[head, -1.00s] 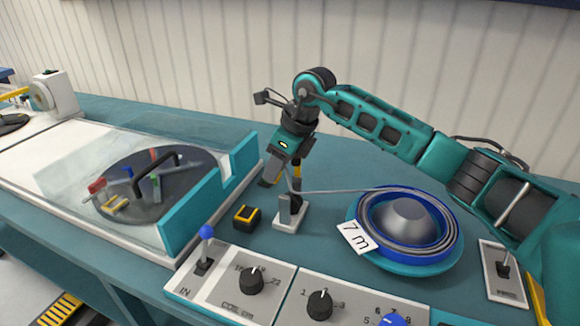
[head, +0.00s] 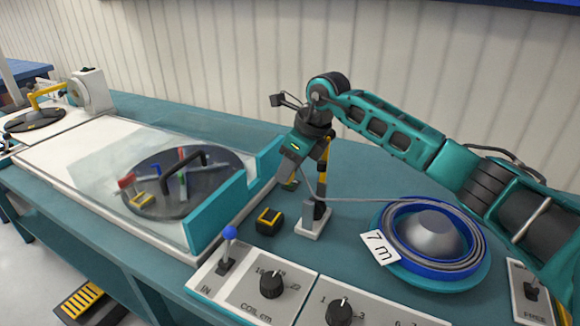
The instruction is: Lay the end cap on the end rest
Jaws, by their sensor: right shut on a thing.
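My right gripper (head: 287,178) points down from the teal arm, above the bench and just behind the black block with a yellow U-shaped top (head: 269,220), which looks like the end rest. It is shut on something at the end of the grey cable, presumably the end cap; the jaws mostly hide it. The cable (head: 365,199) runs from the blue-rimmed reel (head: 432,240) to a small white-based post (head: 312,217), then up toward the gripper. The block's yellow top looks empty. My left gripper is not in view.
A black and yellow upright (head: 323,178) stands by the post, close to the gripper. A clear cover (head: 130,140) and teal wall (head: 215,222) lie left of the block. A control panel with a blue-knobbed lever (head: 228,240) and dials (head: 272,285) lies in front.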

